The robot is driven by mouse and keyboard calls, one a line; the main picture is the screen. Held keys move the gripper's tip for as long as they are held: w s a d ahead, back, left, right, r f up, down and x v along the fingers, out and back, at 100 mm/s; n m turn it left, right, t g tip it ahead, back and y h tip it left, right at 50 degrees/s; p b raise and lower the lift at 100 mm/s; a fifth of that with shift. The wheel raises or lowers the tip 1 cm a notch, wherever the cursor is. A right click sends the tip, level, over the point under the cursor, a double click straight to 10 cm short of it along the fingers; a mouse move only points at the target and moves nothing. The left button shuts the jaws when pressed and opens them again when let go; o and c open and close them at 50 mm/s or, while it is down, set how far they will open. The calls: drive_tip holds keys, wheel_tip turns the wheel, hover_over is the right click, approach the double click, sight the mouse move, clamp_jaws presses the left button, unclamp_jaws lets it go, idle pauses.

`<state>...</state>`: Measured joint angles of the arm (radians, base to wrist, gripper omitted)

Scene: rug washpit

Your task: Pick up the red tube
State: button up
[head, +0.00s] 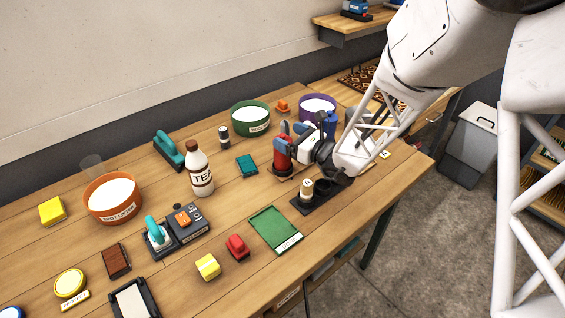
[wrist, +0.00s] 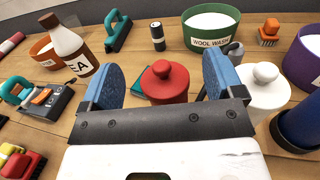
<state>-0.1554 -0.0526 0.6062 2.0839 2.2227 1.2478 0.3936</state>
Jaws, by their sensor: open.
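The red tube (head: 283,156), a red cylinder with a rounded knob on top, stands upright toward the right of the wooden table. In the wrist view the red tube (wrist: 166,84) shows between the two blue finger pads of my gripper (wrist: 163,74). My gripper (head: 300,146) is open beside the red tube in the head view, its jaws spread apart. No grip shows; I cannot tell whether a pad touches the tube. The tube's lower part is hidden behind my gripper in the wrist view.
A white knobbed container (wrist: 264,88) stands right of the red tube, close to the right finger. A blue cylinder (wrist: 302,124) is farther right. The green wool wash bowl (wrist: 212,32) and a teal block (head: 247,165) are nearby. A dark holder (head: 307,203) sits in front.

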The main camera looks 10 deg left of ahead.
drive_tip(key=shift+f, duration=0.65)
drive_tip(key=shift+f, duration=0.1)
drive_tip(key=shift+f, duration=2)
drive_tip(key=shift+a+f, duration=0.2)
drive_tip(key=shift+f, duration=0.1)
drive_tip(key=shift+x, duration=1.35)
drive_tip(key=shift+r, duration=0.1)
drive_tip(key=shift+c, duration=0.5)
drive_tip(key=c, duration=1.5)
drive_tip(key=shift+r, duration=5)
